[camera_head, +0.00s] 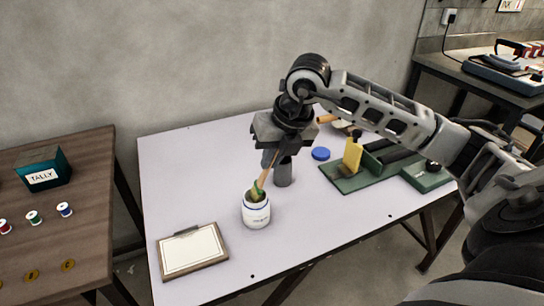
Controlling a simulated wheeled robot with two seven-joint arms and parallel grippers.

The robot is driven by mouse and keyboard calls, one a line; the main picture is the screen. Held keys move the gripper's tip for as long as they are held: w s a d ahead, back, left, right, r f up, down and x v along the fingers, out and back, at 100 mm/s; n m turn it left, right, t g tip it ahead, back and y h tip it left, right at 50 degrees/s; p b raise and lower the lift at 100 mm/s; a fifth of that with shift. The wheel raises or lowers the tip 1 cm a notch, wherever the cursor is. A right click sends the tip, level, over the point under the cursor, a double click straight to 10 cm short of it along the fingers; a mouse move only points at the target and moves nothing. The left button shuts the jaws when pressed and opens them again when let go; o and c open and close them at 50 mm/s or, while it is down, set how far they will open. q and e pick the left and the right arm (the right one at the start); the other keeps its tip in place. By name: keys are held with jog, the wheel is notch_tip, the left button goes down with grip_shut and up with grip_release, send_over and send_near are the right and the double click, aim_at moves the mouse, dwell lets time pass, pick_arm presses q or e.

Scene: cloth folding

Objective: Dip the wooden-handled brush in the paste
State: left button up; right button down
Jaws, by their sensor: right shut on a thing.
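The wooden-handled brush (264,173) is tilted, its lower end at the mouth of a white paste jar (256,214). A green band or tip shows at the jar's opening, and whether it touches the paste is hidden. My right gripper (275,155) comes in from the right, points down and is shut on the brush's upper handle above the jar. The jar stands upright on the pale table (190,165). A round blue lid (320,153) lies flat behind and to the right. My left gripper is not in view.
A clipboard (192,250) lies at the front left. A green board with a yellow block (353,156) and a green tool sits on the right. A grey cylinder (283,172) is close behind the jar. Brown table with spools (34,217) at left.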

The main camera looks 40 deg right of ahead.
dwell(0.3)
jog(key=shift+r+p, duration=2.5)
jog(key=shift+r, duration=1)
jog(key=shift+a+f, duration=0.1)
